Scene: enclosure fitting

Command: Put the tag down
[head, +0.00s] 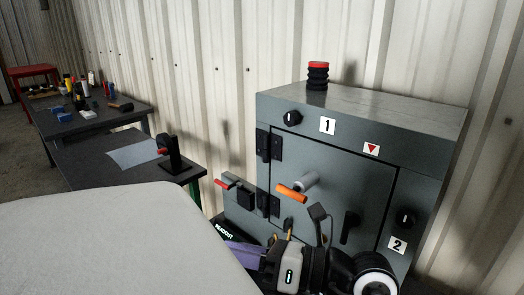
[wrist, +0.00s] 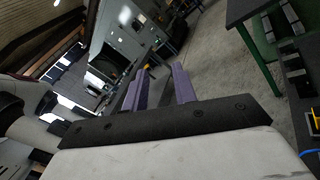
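I cannot make out a tag for certain in either view. My gripper (head: 236,250) is low in the head view, in front of the grey enclosure (head: 335,170), with its purple fingers pointing left. In the wrist view the two purple fingers of my gripper (wrist: 160,80) stand apart with no object visible between them. A black item with white lettering (head: 223,231) shows just beyond the fingers in the head view. Its lower part is hidden, and I cannot tell whether it touches them.
The enclosure carries an orange handle (head: 290,192), knobs and labels; a red-topped black stack light (head: 318,75) stands on top. At left, a dark table holds a pale sheet (head: 135,155) and a black stand (head: 174,160). A farther table (head: 95,118) holds several small items.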

